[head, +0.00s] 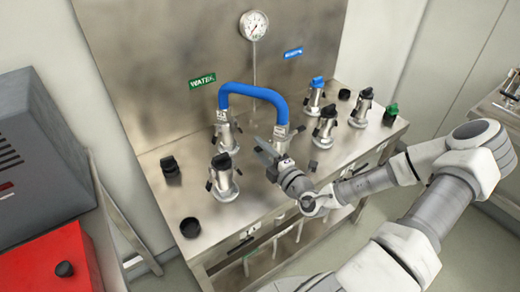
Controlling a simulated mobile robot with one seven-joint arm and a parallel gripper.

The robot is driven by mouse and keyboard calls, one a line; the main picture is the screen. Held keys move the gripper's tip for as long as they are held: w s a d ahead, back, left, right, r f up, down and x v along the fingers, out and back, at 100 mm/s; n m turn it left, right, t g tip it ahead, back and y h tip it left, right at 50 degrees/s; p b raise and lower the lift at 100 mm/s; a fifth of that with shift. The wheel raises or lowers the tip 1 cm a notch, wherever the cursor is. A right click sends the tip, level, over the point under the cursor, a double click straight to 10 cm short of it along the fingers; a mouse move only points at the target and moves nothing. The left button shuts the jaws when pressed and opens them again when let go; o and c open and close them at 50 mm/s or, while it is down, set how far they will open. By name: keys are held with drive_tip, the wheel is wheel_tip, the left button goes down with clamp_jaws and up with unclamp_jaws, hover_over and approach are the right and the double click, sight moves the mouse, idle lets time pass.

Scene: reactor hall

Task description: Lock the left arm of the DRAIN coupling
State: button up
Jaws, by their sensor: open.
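No DRAIN label is readable in the head view, so I cannot tell which coupling is the DRAIN one. Several metal couplings with black side arms stand on the steel bench (257,207). A blue hose (252,90) arches from a left coupling (227,136) to a middle coupling (281,143). A black-capped coupling (224,180) stands at the front left. My gripper (265,153) is open beside the middle coupling, at its front left. It partly covers that coupling and its left arm. I cannot tell whether it touches the arm.
At the back right stand a blue-capped coupling (315,96), two black-capped couplings (325,124) (361,108) and a green-capped fitting (391,114). Loose-looking black caps (190,227) (170,167) are on the left. A gauge (254,25) and green WATER sign (202,80) are on the back panel.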

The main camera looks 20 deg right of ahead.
drive_tip(key=shift+w, duration=0.15)
drive_tip(key=shift+c, duration=0.2)
clamp_jaws()
